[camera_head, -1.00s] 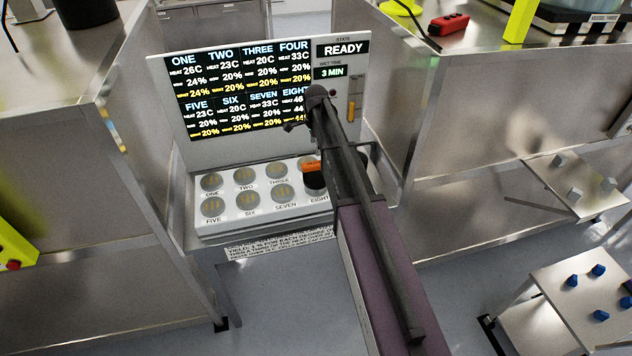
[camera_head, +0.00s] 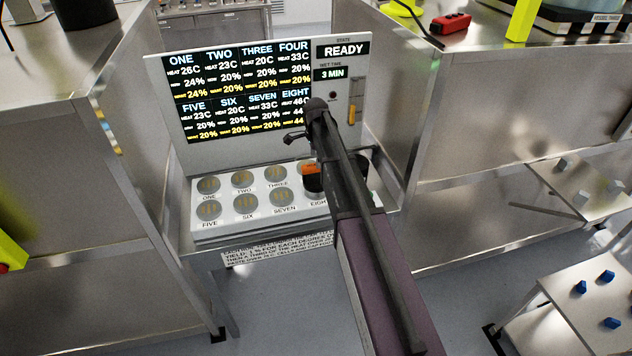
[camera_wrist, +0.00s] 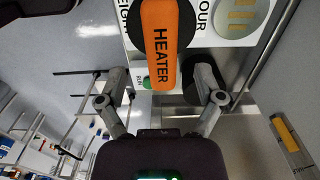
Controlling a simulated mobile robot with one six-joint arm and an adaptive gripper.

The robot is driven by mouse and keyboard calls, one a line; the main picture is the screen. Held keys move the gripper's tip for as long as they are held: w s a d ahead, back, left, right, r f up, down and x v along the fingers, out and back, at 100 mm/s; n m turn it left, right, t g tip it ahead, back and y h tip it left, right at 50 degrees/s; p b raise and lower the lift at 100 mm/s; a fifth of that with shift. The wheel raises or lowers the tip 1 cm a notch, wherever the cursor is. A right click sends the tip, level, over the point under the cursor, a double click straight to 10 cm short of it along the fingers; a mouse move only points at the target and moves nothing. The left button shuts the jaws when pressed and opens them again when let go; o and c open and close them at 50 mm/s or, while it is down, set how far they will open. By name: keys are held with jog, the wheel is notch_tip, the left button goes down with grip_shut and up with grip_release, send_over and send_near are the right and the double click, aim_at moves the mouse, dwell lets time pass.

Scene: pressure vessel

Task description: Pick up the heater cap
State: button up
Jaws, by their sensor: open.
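The heater cap (camera_head: 311,168) has a black round body and an orange top bar. It stands on the panel by the EIGHT label in the head view. In the wrist view the orange bar marked HEATER (camera_wrist: 160,45) points down the picture toward my palm. My gripper (camera_wrist: 160,82) is open, with one finger on each side of the bar's near end and clear gaps to both. In the head view my gripper (camera_head: 296,136) is above the cap, and my arm hides part of the area to its right. Whether anything touches the cap is not clear.
The panel (camera_head: 212,230) has several round metal cells with labels. An upright display (camera_head: 345,95) reading READY stands behind it. A green button (camera_wrist: 147,82) lies near the cap. A dark cylinder (camera_head: 362,168) stands right of my arm. Metal cabinets flank both sides.

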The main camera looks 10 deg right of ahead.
aim_at(316, 169)
jog(key=shift+f, duration=0.15)
jog(key=shift+f+b, duration=2.5)
jog(key=shift+b, duration=0.1)
jog(key=shift+r, duration=0.1)
grip_shut()
